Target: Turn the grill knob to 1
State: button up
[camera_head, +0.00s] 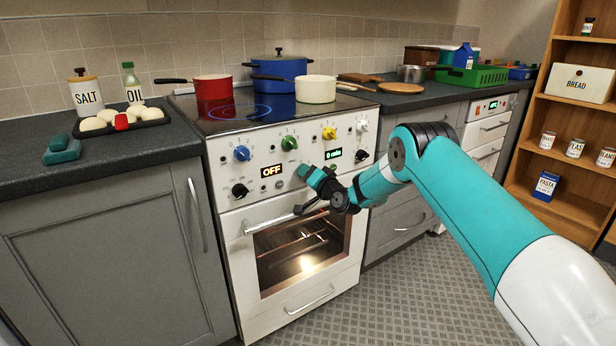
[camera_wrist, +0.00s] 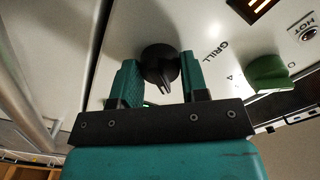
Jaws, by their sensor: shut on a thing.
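The grill knob (camera_wrist: 159,62) is black and round with a raised pointer ridge. In the wrist view it sits between the two teal fingers of my gripper (camera_wrist: 164,80), which is shut on it. The GRILL label (camera_wrist: 228,50) is on the white panel beside it. The ridge points toward the bottom of the wrist view. No scale numbers around this knob can be read, so its setting is unclear. In the head view my gripper (camera_head: 313,176) is at the stove's front panel, below the green knob (camera_head: 289,143), and hides the grill knob.
Blue (camera_head: 241,153), yellow (camera_head: 329,133), white and other black knobs surround it. The left display (camera_head: 271,171) reads OFF. Below is the lit oven door (camera_head: 302,245) with its handle. Red (camera_head: 213,88), blue and cream pots stand on the hob. The floor ahead is clear.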

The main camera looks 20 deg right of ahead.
dwell(0.4)
jog(key=o, duration=0.9)
jog(key=b+v, duration=0.2)
jog(key=v, duration=1.5)
jog(key=shift+s+d+b, duration=0.15)
jog(key=shift+s+b, duration=0.05)
jog(key=shift+b, duration=0.2)
